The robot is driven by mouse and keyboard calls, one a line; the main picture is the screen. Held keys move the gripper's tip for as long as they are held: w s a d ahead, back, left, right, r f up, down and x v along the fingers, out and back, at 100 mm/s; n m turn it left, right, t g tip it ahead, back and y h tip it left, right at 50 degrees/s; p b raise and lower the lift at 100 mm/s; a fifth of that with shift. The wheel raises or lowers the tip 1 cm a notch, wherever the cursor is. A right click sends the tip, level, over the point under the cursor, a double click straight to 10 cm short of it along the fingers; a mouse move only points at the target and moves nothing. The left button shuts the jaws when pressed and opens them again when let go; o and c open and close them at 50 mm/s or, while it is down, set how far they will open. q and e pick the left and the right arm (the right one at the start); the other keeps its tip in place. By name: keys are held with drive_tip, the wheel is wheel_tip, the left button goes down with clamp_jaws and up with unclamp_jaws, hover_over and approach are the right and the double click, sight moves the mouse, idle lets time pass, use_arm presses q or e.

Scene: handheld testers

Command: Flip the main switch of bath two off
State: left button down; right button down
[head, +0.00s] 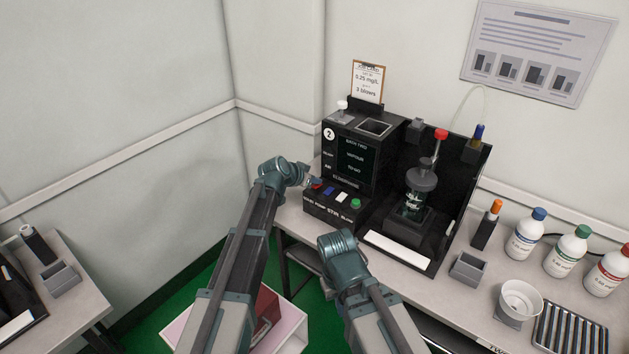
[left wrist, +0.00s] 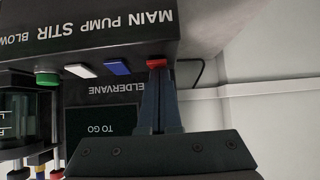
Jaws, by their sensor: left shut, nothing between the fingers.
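The black bath two unit (head: 340,127) stands on the bench, marked 2, with a dark screen headed "BATH TWO". Its front ledge carries a red main switch (head: 317,187), a blue pump switch (head: 329,191), a white stir switch (head: 342,197) and a green button (head: 356,203). My left gripper (head: 311,182) is shut and empty, with its tips at the red switch. In the left wrist view, upside down, the shut fingertips (left wrist: 157,73) meet or nearly meet the red switch (left wrist: 157,63) by the "MAIN" label; contact is unclear.
A stirred glass vessel (head: 414,204) stands right of the switches. Farther right are a grey holder (head: 468,268), a white bowl (head: 520,300), several capped bottles (head: 567,253) and a ribbed rack (head: 570,328). A pink-white bin (head: 290,325) is below the bench. Another bench (head: 75,292) is at left.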

use_arm(q)
drive_tip(key=shift+w+d, duration=0.1)
drive_tip(key=shift+w+d+r, duration=0.15)
drive_tip(key=shift+w+d, duration=0.2)
drive_tip(key=shift+w, duration=0.2)
drive_tip(key=shift+r+p, duration=0.2)
drive_tip(key=shift+p, duration=0.2)
drive_tip(key=shift+r+p, duration=0.55)
drive_tip(key=r+p, duration=0.3)
drive_tip(key=shift+w+d+r, duration=0.1)
drive_tip(key=shift+w+d, duration=0.1)
drive_tip(key=r+p+v, duration=0.1)
drive_tip(key=p+v, duration=0.6)
drive_tip(key=v, duration=0.2)
drive_tip(key=shift+w+d+r, duration=0.15)
drive_tip(key=shift+w+r, duration=0.1)
